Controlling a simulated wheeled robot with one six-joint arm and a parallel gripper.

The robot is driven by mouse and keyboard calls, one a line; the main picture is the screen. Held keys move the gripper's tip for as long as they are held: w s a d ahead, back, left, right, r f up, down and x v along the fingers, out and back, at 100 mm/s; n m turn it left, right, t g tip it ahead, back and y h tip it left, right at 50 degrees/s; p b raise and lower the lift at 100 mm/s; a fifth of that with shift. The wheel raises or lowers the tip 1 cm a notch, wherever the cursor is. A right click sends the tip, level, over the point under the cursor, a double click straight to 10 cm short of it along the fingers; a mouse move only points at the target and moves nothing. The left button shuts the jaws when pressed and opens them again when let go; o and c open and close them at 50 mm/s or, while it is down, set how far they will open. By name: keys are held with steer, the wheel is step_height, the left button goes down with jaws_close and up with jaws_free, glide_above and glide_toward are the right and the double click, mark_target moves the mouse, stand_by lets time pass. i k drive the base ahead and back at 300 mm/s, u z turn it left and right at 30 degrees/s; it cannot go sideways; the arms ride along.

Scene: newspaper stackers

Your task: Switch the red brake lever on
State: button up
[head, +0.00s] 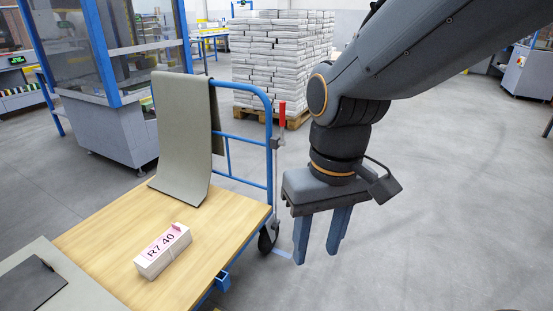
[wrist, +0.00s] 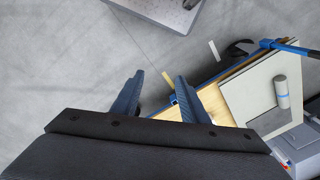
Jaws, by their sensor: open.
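The red brake lever (head: 282,114) is upright on the right side of the cart's blue rear handle frame. Its red grip sits on a thin grey rod that runs down toward a caster. My gripper (head: 318,250) points down to the right of the cart and the lever, with its blue fingers apart and nothing between them. In the wrist view the gripper (wrist: 155,90) also has its fingers apart. I cannot make out the lever in the wrist view.
The cart's wooden deck (head: 100,245) carries a labelled bundle (head: 163,251). A grey-green sheet (head: 183,130) drapes over the blue handle frame (head: 268,160). A pallet of stacked newspapers (head: 283,60) stands behind. The floor (head: 440,200) at the right is clear.

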mark_target(282, 105)
steer(key=k, duration=0.65)
steer(key=z, duration=0.65)
steer(key=i, duration=1.65)
steer(key=u, duration=0.85)
